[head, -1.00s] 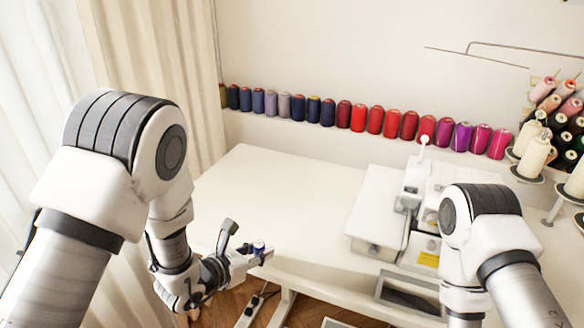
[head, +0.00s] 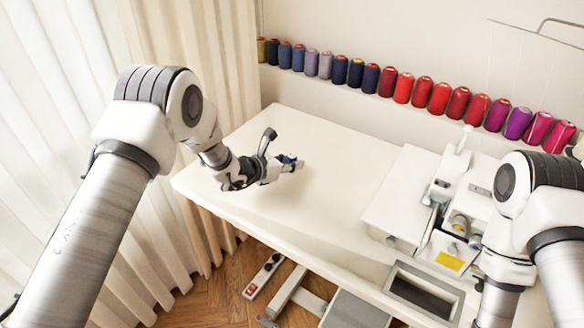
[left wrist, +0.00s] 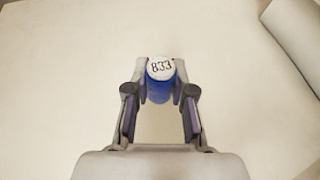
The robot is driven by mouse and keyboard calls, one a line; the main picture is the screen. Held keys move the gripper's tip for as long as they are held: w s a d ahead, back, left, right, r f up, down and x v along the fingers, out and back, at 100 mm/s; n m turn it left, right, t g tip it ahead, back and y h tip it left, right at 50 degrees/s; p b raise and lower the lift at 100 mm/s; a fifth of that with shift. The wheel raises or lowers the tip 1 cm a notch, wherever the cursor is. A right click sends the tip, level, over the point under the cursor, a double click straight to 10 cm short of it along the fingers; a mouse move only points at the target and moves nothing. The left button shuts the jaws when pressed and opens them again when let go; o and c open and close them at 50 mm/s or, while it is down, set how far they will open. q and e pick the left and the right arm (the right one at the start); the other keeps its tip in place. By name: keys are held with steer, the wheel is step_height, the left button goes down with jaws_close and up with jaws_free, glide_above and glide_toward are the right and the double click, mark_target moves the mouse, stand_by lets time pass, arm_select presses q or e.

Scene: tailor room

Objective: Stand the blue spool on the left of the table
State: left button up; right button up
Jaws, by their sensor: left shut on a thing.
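The blue spool (left wrist: 160,88) has a white top marked 833 and sits between the fingertips of my left gripper (left wrist: 160,100) in the left wrist view. The gripper is shut on it. In the head view my left gripper (head: 292,163) is over the left part of the white table (head: 330,205), and the spool shows only as a small blue bit at the fingertips. I cannot tell whether the spool's base touches the table. My right arm (head: 525,220) comes in from the right, and its gripper is not in view.
A white sewing machine (head: 445,205) stands at the right of the table. A row of coloured spools (head: 420,93) lines the wall behind. The table is clear around my left gripper. A power strip (head: 263,275) lies on the floor below the front edge.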

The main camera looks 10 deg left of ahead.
mark_target(292, 179)
arm_select(q)
steer(key=f, duration=0.2)
steer(key=f+p, duration=0.1)
steer(key=shift+w+f, duration=0.3)
steer(key=shift+s+f, duration=0.1)
steer(key=shift+f+b, duration=0.1)
steer(key=shift+b, duration=0.3)
steer(key=o, duration=0.8)
steer(key=shift+a+r+p, duration=0.1)
steer(key=shift+r+p, duration=0.2)
steer(key=shift+p, duration=0.05)
steer(key=b+v, duration=0.2)
steer(key=v, duration=0.9)
steer(key=shift+s+a+r, duration=0.1)
steer(key=shift+s+a, duration=0.1)
steer(key=shift+s, duration=0.15)
